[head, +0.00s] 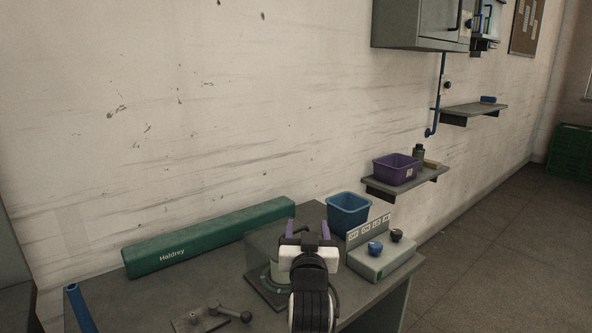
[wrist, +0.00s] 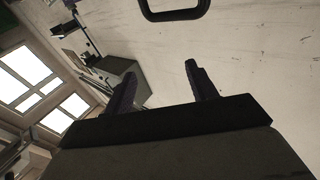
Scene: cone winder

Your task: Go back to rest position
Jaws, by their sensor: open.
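My gripper (head: 307,229) is in the lower middle of the head view, above the workbench, with its two purple fingers spread apart. In the wrist view the fingers of my gripper (wrist: 160,85) stand apart with nothing between them. Beyond them are the wall, a grey wall cabinet (wrist: 122,80) and windows. My arm hides part of the bench and of a grey machine housing (head: 262,250) behind it.
The workbench (head: 225,285) carries a long green Haldrey bar (head: 210,237), a blue bin (head: 348,212), a control box (head: 380,262) with two knobs and a lever (head: 234,313). A purple bin (head: 396,167) sits on a wall shelf (head: 425,177). The floor at right (head: 500,240) is clear.

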